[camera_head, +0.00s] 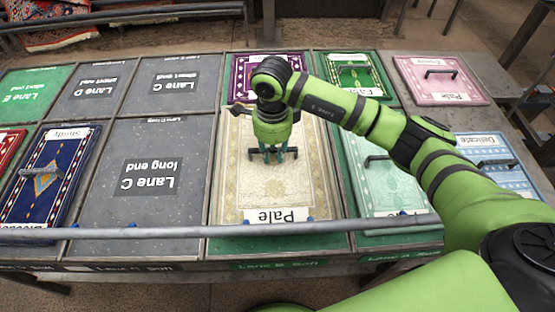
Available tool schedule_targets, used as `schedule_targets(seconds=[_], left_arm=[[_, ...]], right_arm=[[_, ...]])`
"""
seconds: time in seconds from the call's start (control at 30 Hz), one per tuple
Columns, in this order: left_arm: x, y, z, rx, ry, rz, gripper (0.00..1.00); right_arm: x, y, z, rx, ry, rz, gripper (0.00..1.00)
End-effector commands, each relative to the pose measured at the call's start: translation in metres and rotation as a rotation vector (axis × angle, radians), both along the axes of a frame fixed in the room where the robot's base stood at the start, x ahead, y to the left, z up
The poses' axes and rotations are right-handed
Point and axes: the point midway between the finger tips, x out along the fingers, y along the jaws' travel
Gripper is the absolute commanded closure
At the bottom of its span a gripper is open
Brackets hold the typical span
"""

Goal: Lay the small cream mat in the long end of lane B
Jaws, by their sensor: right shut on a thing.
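The cream mat (235,190) has a pale pattern, a dark handle and a "Pale" label at its near edge. It lies over the long end of lane B (279,243), whose green surface shows along the near and right edges. I cannot tell if the mat rests flat or sits slightly above the surface. My right gripper (272,155) points down at the mat's middle and is shut on its handle. My right forearm passes over the area to the right. My left gripper is not in view.
A purple mat (240,75) lies in the short end beyond. A mint mat (378,195) lies to the right, and a pink mat (470,90) farther back. The long end of lane C (150,215) is bare. A grey rail (130,232) crosses the near side.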

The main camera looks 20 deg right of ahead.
Motion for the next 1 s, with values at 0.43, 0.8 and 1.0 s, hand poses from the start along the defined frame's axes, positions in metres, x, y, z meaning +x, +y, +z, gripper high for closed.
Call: schedule_targets(seconds=[0.43, 0.8, 1.0], left_arm=[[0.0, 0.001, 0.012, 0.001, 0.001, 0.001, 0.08], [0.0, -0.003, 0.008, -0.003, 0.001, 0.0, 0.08], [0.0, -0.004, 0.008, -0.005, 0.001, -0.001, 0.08]], right_arm=[[0.0, 0.0, -0.046, 0.0, -0.001, -0.001, 1.0], [0.001, 0.0, -0.051, -0.001, -0.002, -0.001, 0.69], [0.001, 0.0, -0.05, 0.0, -0.001, -0.001, 0.53]])
